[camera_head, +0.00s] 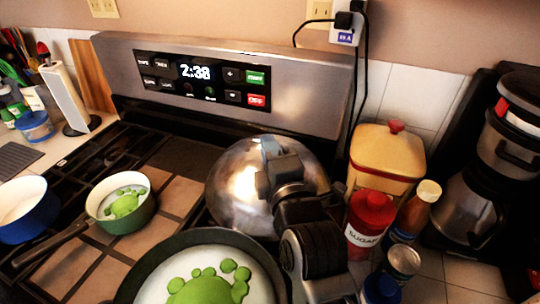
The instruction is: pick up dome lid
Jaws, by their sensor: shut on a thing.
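The dome lid (228,184) is a shiny, rounded metal cover at the middle of the view, over the right part of the stove and behind the large pan. My gripper (273,165) is at the lid's top and shut on it. The gripper and my arm hide the lid's right front part. I cannot tell whether the lid's rim rests on the stove or is lifted.
A large pan (130,285) with a green print stands in front of the lid. A small green pot (140,219) and a blue pot (38,227) stand left. A red sugar jar (369,222), a yellow canister (385,160), bottles and a coffee maker (470,205) crowd the right.

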